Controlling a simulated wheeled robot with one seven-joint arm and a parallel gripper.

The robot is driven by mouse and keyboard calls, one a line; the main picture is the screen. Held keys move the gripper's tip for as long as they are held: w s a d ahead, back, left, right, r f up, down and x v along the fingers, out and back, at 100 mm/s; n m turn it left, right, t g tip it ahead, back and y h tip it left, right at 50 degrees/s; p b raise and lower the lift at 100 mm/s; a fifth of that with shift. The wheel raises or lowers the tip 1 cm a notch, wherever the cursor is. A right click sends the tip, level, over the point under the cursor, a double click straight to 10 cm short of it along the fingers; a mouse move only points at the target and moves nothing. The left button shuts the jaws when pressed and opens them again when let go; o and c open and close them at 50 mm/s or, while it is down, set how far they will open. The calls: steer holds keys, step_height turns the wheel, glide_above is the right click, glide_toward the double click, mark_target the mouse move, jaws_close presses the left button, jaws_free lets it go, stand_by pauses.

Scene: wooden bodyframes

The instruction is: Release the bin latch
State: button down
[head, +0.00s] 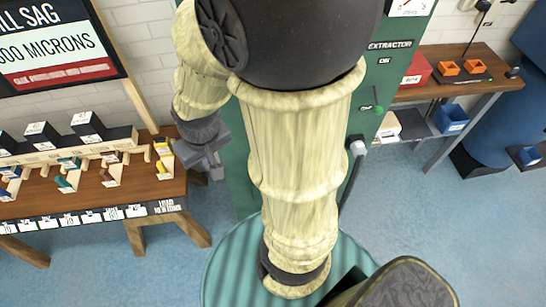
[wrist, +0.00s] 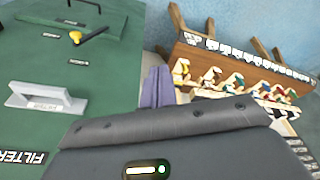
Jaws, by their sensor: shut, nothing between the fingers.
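The green extractor cabinet (head: 398,55) stands behind my arm in the head view, which hides much of its front. In the wrist view its green face (wrist: 110,75) fills the left side. That face carries a yellow knob (wrist: 76,37), a black bar (wrist: 95,32) beside it, and a grey handle (wrist: 48,100). I cannot tell from the small labels which part is the bin latch. My gripper (head: 208,160) is left of my arm in the head view. In the wrist view my gripper (wrist: 157,88) is shut and empty, apart from the knob and handle.
A wooden bench (head: 90,205) with small racked parts stands left, close to my gripper. A second bench (head: 435,90) with red and orange bins stands right. Blue floor (head: 140,275) is clear in front.

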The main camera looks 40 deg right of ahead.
steer(key=w+d+f+m+g+h+b, duration=0.2)
steer(key=w+d+f+m+g, duration=0.15)
steer(key=f+m, duration=0.3)
steer(key=w+d+f+m+g+h+b, duration=0.1)
steer(key=w+d+f+m+g, duration=0.1)
steer(key=d+f+m+g, duration=0.35)
steer(key=w+a+r+m+t+h+b, duration=0.1)
steer(key=w+m+h, duration=0.5)
steer(key=m, duration=0.6)
steer(key=shift+w+a+r+b, duration=0.2)
steer(key=shift+w+a+b, duration=0.4)
steer(key=shift+a+b, duration=0.3)
steer(key=p+x, duration=0.6)
steer(key=x, duration=1.8)
